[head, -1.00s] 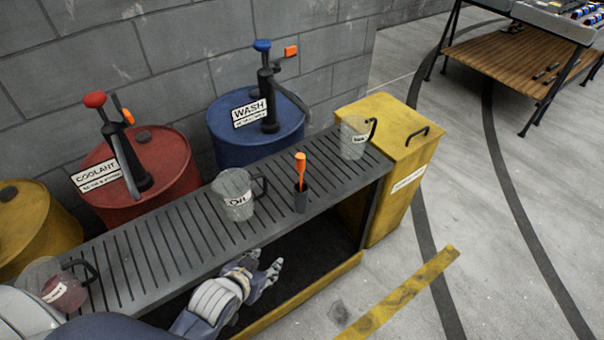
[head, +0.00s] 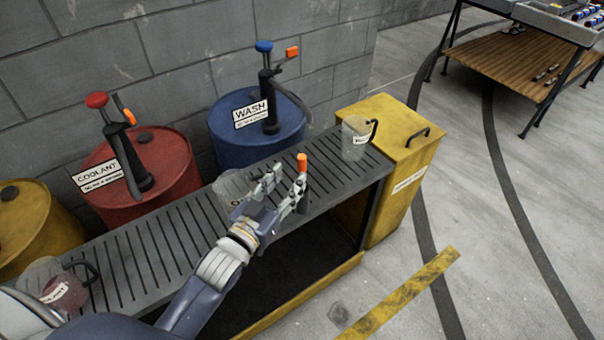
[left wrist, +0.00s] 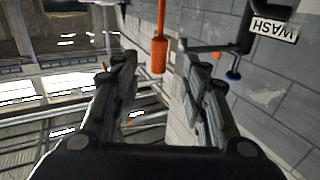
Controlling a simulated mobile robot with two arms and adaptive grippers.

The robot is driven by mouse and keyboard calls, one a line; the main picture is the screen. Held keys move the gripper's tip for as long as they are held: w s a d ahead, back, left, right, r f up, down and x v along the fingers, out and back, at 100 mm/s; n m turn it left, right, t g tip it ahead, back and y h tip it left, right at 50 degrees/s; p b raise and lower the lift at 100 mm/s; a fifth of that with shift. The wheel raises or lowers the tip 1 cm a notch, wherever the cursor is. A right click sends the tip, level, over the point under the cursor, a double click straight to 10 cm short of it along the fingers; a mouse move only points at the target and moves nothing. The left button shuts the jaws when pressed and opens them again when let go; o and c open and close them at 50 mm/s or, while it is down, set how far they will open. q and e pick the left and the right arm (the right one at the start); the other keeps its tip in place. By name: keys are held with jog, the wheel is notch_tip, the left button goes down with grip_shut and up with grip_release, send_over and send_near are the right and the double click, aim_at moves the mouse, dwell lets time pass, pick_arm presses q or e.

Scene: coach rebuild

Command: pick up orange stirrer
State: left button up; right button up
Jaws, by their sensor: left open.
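The orange stirrer (head: 302,162) stands upright on the slatted bench, its handle top showing just past my left gripper's fingers. Its lower part and the dark holder cup it stood in are mostly hidden behind the fingers. My left gripper (head: 288,178) is open, over the bench, with its fingers pointing toward the stirrer. In the left wrist view the stirrer (left wrist: 160,50) shows in the gap between the two open fingers, near their tips. I cannot tell whether either finger touches it. My right gripper is in neither view.
A clear jug (head: 232,186) stands close behind my left gripper, partly covered by it. Another jug (head: 355,138) is at the bench's far end, and one with reddish liquid (head: 65,290) at the near end. Red (head: 165,170) and blue (head: 235,135) drums with pumps stand behind the slatted bench (head: 150,262).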

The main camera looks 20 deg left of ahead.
aim_at(300, 167)
pick_arm(q)
jog(key=shift+w+d+f+p, duration=0.15)
jog(key=shift+w+d, duration=0.1)
jog(key=shift+w, duration=0.95)
jog(key=shift+w+d+p, duration=0.15)
jog(key=shift+w+d, duration=0.15)
jog(key=shift+w, duration=0.9)
jog(key=shift+w+d+f+p, duration=0.15)
jog(key=shift+w+d, duration=0.1)
jog(key=shift+w, duration=0.95)
jog(key=shift+r, duration=0.1)
jog(key=shift+c, duration=0.6)
jog(key=c, duration=0.8)
